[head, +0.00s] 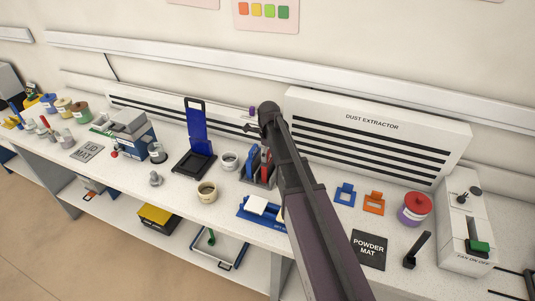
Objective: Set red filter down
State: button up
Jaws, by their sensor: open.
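A thin red piece (266,161) stands in the dark rack (262,182) beside blue pieces (252,160); I cannot tell whether it is the red filter. My arm partly covers the rack's right side. My gripper (249,128) is at the far end of my arm, small and dark, above and behind the rack near the wall panel. It is open and I see nothing held in it. No other clear red filter shows.
A blue upright stand (196,131) and cups (207,192) are left of the rack. A white block (256,204) on a blue base is in front. A powder mat (369,249), a blue bracket (345,194), an orange bracket (374,202) and a red-lidded jar (415,209) are right.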

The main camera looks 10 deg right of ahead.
jog(key=shift+r, duration=0.1)
notch_tip(320, 180, up, 12)
jog(key=p, duration=1.2)
dwell(0.8)
jog(key=s+n, duration=2.2)
jog(key=n, duration=0.2)
jog(key=shift+s+a+n, duration=0.2)
jog(key=shift+n, duration=0.2)
